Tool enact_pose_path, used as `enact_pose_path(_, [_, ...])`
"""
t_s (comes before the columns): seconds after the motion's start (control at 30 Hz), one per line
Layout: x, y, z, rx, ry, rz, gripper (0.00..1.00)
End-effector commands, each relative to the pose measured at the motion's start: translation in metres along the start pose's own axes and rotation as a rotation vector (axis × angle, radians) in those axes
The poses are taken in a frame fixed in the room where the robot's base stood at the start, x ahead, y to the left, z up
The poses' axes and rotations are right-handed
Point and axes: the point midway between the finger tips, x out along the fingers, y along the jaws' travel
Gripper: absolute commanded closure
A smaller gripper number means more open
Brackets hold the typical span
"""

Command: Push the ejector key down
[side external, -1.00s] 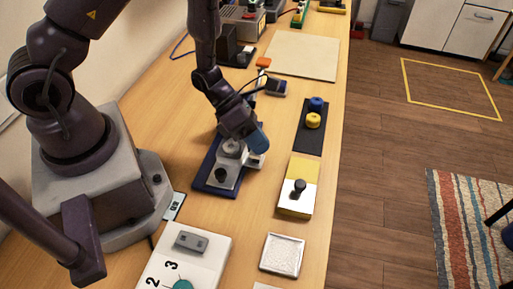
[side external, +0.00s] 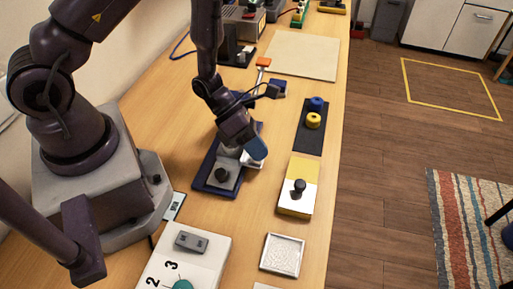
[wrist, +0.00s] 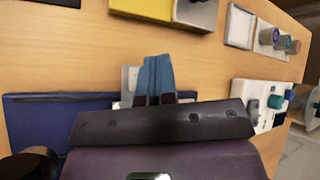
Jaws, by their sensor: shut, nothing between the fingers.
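A dark blue base (side external: 203,177) carries a grey fixture with a black knob (side external: 221,174). A pale tab (side external: 251,163) sticks out at the fixture's right side; it looks like the ejector key, but I cannot be sure. My gripper (side external: 257,151) has blue fingertips, shut and empty, low at the tab. I cannot tell whether they touch it. In the wrist view, the fingertips (wrist: 158,75) are together, in front of a pale grey part (wrist: 129,80) beside the blue base (wrist: 50,122). My gripper hides much of the fixture.
A yellow and white block with a black knob (side external: 298,188) stands to the right. A dark mat (side external: 309,139) with blue and yellow round pieces lies behind it. A numbered white panel (side external: 205,255) and a square pale tray (side external: 282,255) are nearer. Bare wood lies between them.

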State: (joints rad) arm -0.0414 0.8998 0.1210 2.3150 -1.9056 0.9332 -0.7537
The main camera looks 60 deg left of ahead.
Motion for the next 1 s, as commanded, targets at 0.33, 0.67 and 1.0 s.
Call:
enact_pose_path(0.33, [-0.009, 0.018, 0.004, -0.025, -0.009, 0.052, 1.00])
enact_pose_path(0.67, [-0.028, 0.014, 0.019, -0.014, -0.018, 0.055, 1.00])
enact_pose_path(1.0, [-0.036, 0.011, 0.025, -0.012, -0.016, 0.054, 1.00])
